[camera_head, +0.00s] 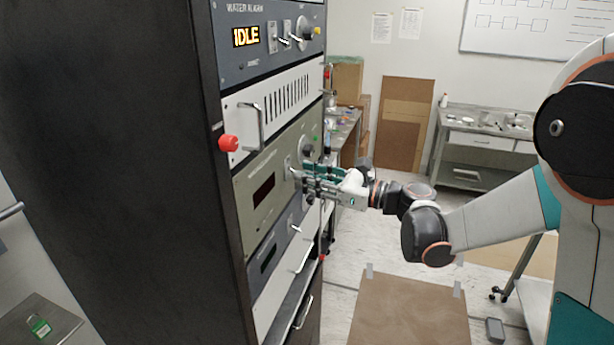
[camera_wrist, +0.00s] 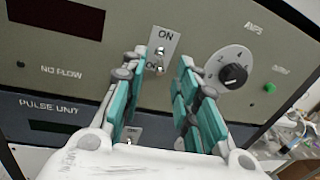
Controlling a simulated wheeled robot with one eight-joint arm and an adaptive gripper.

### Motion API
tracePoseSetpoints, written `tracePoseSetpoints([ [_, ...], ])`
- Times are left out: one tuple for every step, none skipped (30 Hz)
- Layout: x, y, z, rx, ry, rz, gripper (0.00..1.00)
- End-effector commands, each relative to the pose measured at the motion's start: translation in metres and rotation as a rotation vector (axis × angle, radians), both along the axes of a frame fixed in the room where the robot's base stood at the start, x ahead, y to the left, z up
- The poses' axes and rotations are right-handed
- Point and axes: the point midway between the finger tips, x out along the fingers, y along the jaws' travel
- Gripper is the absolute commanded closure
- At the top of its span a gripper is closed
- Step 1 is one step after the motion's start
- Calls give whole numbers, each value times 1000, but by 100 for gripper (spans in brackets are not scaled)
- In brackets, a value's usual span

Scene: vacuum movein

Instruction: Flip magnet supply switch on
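The switch (camera_wrist: 160,51) is a small silver toggle on a pale plate (camera_wrist: 167,39) marked ON above, with a partly covered label below. It sits on a grey-green panel (camera_wrist: 205,25); no magnet supply name is readable. In the wrist view my gripper (camera_wrist: 160,66) is open, with its teal fingers on either side of the lower part of the plate and nothing held. The lever's tilt is too small to tell. In the head view my gripper (camera_head: 299,173) reaches the panel (camera_head: 262,160) from the right and hides most of the switch; contact cannot be told.
A numbered dial (camera_wrist: 233,75) and a green button (camera_wrist: 269,87) are right of the switch. A dark display (camera_head: 264,190) is at left. The water alarm unit (camera_head: 260,60) above shows IDLE. A handle (camera_head: 250,127) and red knob (camera_head: 228,143) stick out. Floor space lies right of the rack.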

Motion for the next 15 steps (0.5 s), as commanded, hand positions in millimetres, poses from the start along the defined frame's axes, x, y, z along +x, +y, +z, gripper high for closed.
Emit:
tracePoseSetpoints([
  [2,4,0,0,0,1,71],
  [3,5,0,0,0,1,71],
  [3,7,0,0,0,0,71],
  [4,7,0,0,0,0,71],
  [4,8,0,0,0,0,71],
  [4,8,0,0,0,0,71],
  [4,8,0,0,0,0,71],
  [5,8,0,0,0,0,71],
  [4,8,0,0,0,0,71],
  [4,8,0,0,0,0,71],
  [4,8,0,0,0,0,71],
  [4,8,0,0,0,0,71],
  [4,8,0,0,0,0,76],
  [4,8,0,0,0,0,83],
  [4,8,0,0,0,0,92],
])
